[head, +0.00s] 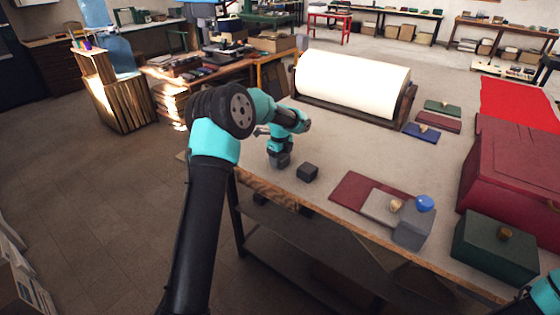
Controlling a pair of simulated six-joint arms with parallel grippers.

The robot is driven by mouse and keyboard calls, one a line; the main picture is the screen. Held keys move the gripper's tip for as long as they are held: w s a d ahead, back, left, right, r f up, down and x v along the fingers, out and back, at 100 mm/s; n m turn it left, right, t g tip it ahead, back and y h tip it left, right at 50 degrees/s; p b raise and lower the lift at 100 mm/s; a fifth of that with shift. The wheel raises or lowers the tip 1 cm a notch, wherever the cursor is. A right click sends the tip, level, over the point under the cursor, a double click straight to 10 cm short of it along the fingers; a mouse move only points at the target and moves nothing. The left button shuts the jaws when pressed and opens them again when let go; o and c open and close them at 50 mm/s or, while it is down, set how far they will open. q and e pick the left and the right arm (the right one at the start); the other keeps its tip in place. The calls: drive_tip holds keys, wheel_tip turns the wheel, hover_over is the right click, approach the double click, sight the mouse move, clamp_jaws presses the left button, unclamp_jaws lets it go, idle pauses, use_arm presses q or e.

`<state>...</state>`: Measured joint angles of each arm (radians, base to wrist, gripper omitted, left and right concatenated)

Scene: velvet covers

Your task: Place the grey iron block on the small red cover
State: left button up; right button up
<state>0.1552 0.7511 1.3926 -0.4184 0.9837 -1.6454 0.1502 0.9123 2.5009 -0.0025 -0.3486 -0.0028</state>
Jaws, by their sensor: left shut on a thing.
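My left gripper (280,156) points down at the near left of the table and is shut on a small grey block (279,161), largely covered by the fingers. A darker charcoal block (307,172) sits on the table just right of it, apart from it. A flat dark red cover (352,191) lies further right, partly overlapped by a grey flat piece. Another small red cover (437,122) lies at the back, between a green and a blue one. I cannot tell which the task means. My right gripper is not in view.
A white roll (352,83) stands at the back. The table (335,145) is bare between blocks and roll.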

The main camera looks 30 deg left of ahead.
use_arm(q)
clamp_jaws()
drive_tip(key=shift+r, duration=0.2)
drive_tip(key=shift+r, duration=1.35)
drive_tip(key=shift+s+r, duration=0.1)
drive_tip(key=shift+r, duration=0.25)
drive_tip(key=s+d+r, duration=0.1)
drive_tip(key=s+d, duration=0.7)
drive_tip(key=s, duration=0.5)
drive_tip(key=shift+s+d+r, duration=0.15)
drive_tip(key=shift+s+d, duration=0.05)
